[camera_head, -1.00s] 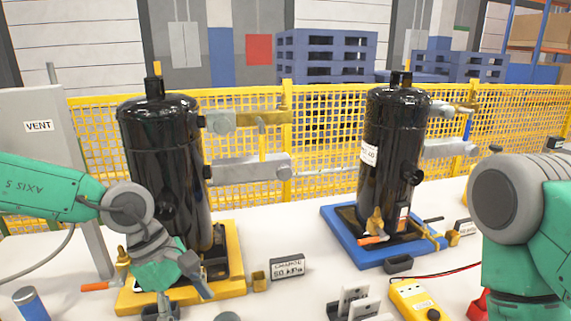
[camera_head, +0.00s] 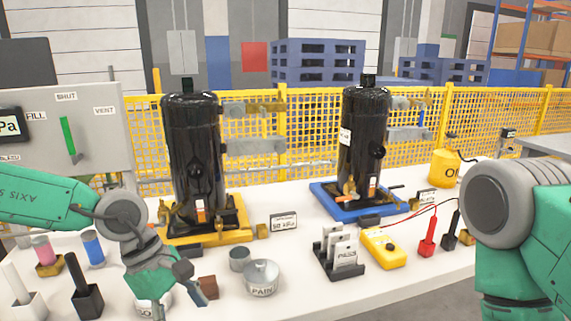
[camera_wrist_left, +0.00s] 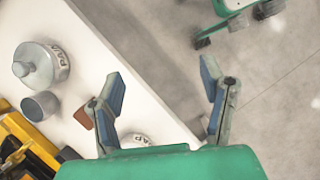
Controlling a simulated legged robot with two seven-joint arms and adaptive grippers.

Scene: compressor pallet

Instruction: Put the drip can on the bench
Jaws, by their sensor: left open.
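My left gripper (camera_head: 176,282) hangs over the front of the white bench (camera_head: 335,292). In the left wrist view it is open (camera_wrist_left: 164,82), with nothing between its fingers and the bench edge and floor below. A small grey open can (camera_head: 239,260) stands upright on the bench, right of the gripper; it also shows in the left wrist view (camera_wrist_left: 40,106). Beside it is a larger metal can (camera_head: 261,280) with a partly readable label. Another labelled can (camera_head: 144,309) is mostly hidden by the gripper. No label reads drip can. My right arm shows, but its gripper does not.
Two black compressors stand on a yellow base (camera_head: 205,238) and a blue base (camera_head: 335,206). A brown block (camera_head: 208,287) lies near the gripper. A yellow meter (camera_head: 384,249), a card rack (camera_head: 339,262) and a yellow can (camera_head: 444,170) stand right. A grey panel (camera_head: 68,130) stands left.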

